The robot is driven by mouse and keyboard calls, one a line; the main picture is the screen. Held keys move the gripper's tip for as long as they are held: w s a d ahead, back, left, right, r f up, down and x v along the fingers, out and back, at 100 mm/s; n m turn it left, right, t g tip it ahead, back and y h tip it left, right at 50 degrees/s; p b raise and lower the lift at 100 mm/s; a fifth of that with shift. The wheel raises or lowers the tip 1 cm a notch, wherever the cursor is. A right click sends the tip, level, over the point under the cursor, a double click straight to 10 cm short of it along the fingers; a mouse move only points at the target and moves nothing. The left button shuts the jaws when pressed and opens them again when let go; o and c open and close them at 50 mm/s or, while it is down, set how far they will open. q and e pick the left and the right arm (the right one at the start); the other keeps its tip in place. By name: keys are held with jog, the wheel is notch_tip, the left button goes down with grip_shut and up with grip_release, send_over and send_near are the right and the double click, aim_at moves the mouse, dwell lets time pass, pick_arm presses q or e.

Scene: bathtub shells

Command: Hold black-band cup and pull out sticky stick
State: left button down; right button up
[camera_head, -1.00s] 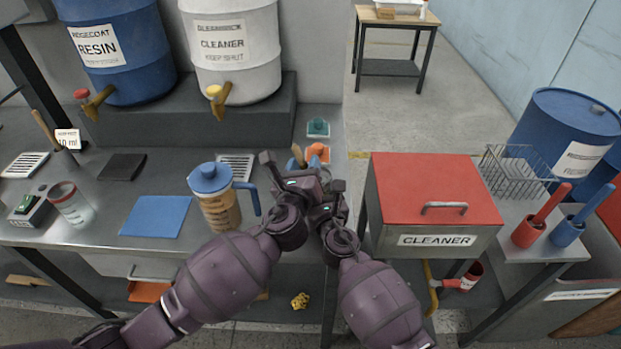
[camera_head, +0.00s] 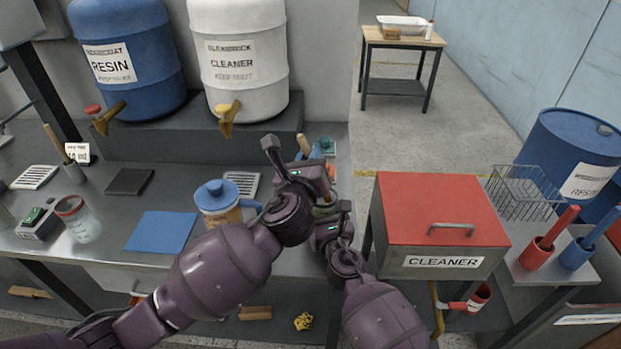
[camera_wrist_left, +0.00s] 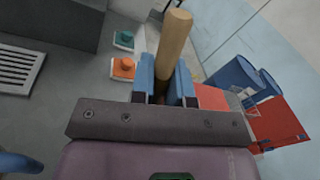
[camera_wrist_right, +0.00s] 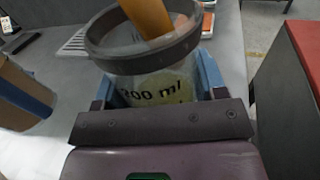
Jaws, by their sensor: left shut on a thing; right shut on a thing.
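The sticky stick is a wooden rod; its upper end shows in the left wrist view (camera_wrist_left: 174,45) and in the right wrist view (camera_wrist_right: 147,15), where it goes into the mouth of the black-band cup (camera_wrist_right: 150,88). The cup is clear, has a dark band round its rim and reads "300 ml". My left gripper (camera_wrist_left: 165,82) is shut on the stick, above the cup. My right gripper (camera_wrist_right: 157,90) is shut around the cup's body. In the head view my grippers hide most of the cup. The stick's lower end is blurred behind the cup wall.
A blue-lidded jug (camera_head: 217,205) stands left of my grippers, near a blue mat (camera_head: 161,232). A red-topped cleaner box (camera_head: 440,205) is close on the right. Orange and teal pieces (camera_wrist_left: 123,67) lie behind. A gap separates bench and box.

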pick_arm(q)
notch_tip(320, 180, up, 11)
jog(key=shift+f, duration=0.15)
pick_arm(e)
jog(key=o, duration=1.1)
jog(key=shift+c, duration=0.2)
